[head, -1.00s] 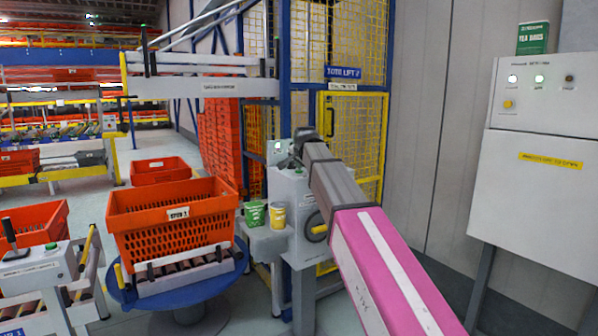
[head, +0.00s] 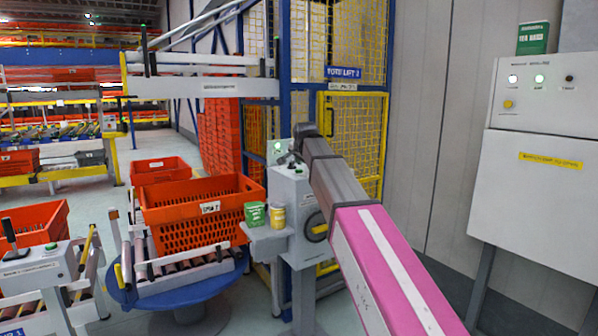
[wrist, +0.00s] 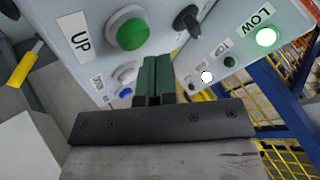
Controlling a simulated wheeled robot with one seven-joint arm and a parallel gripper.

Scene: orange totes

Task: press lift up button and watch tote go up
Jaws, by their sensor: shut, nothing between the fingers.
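The lift control box (head: 290,190) stands below the blue TOTE LIFT sign, with my arm reaching to its top. In the wrist view, the green round UP button (wrist: 132,33) sits beside the UP label. My gripper (wrist: 156,64) has its two dark green fingers shut together, with nothing between them. The fingertips are just below and right of the UP button in the picture, apart from it. In the head view my fingers are hidden.
A lit LOW lamp (wrist: 266,37) and a black knob (wrist: 187,20) are beside the button. A yellow mesh cage (head: 360,135) encloses the lift.

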